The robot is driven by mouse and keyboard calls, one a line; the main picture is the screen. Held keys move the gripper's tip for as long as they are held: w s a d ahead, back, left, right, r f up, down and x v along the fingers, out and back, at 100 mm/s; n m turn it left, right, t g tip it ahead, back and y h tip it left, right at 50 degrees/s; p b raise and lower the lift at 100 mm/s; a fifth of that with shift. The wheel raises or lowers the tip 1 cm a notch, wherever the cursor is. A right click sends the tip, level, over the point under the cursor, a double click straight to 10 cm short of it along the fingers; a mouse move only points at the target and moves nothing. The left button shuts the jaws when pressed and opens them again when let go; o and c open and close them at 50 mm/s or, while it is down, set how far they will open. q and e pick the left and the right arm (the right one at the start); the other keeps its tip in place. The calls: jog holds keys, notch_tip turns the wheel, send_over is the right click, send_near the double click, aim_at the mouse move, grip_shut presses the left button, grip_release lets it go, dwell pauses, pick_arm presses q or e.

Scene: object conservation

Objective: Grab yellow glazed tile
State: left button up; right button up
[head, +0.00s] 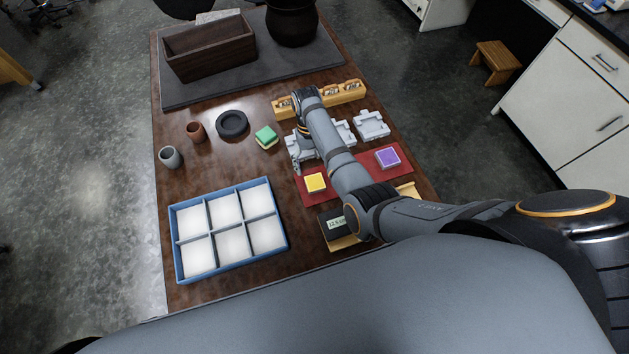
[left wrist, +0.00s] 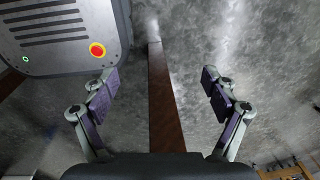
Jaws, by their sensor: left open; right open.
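The yellow glazed tile (head: 316,182) lies on a red mat (head: 309,197) near the middle of the table. My right gripper (head: 298,170) is just behind and slightly left of the tile, pointing down, and partly hidden by its own arm. It is open and holds nothing that I can see. My left gripper (left wrist: 159,76) shows only in the left wrist view, open and empty, with floor and the table edge beyond it. The yellow tile is not in the left wrist view.
A purple tile (head: 388,158) lies on the red mat to the right. A green tile (head: 265,136), a black ring-shaped dish (head: 232,124) and two cups stand left. A blue divided tray (head: 173,236) is front left. White fixtures (head: 371,124) and a dark labelled box (head: 333,223) flank the arm.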

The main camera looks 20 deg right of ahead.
aim_at(315, 182)
jog(key=x, duration=0.2)
jog(key=shift+a+f+p, duration=0.15)
jog(key=shift+f+p, duration=0.15)
jog(key=shift+p, duration=0.05)
jog(key=x, duration=0.3)
jog(key=shift+s+a+f, duration=0.1)
jog(key=shift+f, duration=0.25)
pick_arm(q)
jog(key=w, duration=0.1)
jog(key=w+r, duration=0.1)
jog(key=w, duration=0.1)
jog(key=shift+w+d, duration=0.15)
jog(key=shift+w, duration=0.1)
pick_arm(e)
jog(key=c, duration=1.3)
pick_arm(q)
jog(key=shift+r, duration=0.1)
